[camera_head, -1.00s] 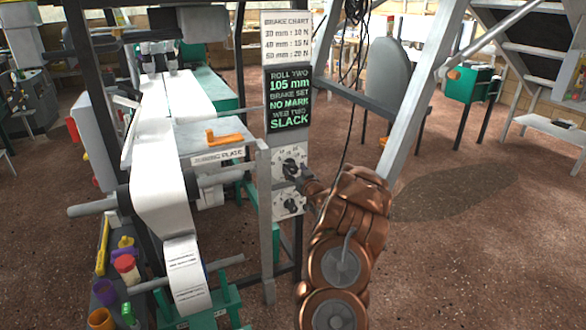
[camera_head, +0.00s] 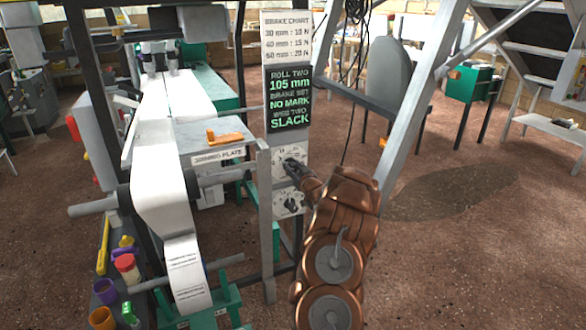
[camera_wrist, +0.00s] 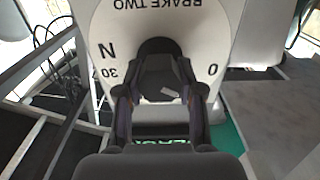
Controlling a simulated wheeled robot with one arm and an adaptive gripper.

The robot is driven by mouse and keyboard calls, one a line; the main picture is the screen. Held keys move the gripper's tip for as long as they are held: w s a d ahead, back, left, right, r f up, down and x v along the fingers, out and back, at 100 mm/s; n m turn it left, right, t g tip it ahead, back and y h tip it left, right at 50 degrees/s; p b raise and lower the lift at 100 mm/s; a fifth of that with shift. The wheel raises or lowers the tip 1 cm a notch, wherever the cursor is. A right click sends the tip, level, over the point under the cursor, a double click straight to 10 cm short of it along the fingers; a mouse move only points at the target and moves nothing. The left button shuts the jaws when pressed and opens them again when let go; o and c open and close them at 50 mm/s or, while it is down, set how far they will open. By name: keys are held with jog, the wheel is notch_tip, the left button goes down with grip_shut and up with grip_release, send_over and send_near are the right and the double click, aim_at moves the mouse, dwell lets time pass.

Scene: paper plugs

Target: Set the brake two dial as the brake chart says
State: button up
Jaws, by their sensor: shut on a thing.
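The brake two dial (camera_wrist: 210,45) fills the top of the wrist view, its lettering upside down, with N, 30 and 0 readable. My gripper (camera_wrist: 162,95) is shut on its dark knob (camera_wrist: 160,62). A small light mark shows between the fingers; I cannot tell which value the knob points to. In the head view my gripper (camera_head: 303,174) reaches the upper dial (camera_head: 282,158) on the grey panel. The brake chart (camera_head: 287,38) above seems to read 30 mm: 10 N, 40 mm: 15 N, 60 mm: 20 N, in small print.
A dark display (camera_head: 289,98) reads roll two 105 mm, brake set no mark, web two slack. A second dial (camera_head: 289,204) sits just below. A grey post (camera_head: 265,220) stands left of the dials, beside the white paper web (camera_head: 160,170).

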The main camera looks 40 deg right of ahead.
jog(key=c, duration=0.5)
jog(key=shift+m, duration=0.3)
jog(key=m+p, duration=0.2)
jog(key=shift+r+m, duration=0.15)
jog(key=shift+m, duration=0.15)
jog(key=shift+d+m+p, duration=0.1)
jog(key=shift+m+p, duration=0.7)
jog(key=shift+m, duration=1)
jog(key=shift+f, duration=0.2)
jog(key=o, duration=1.1)
jog(key=shift+o, duration=0.2)
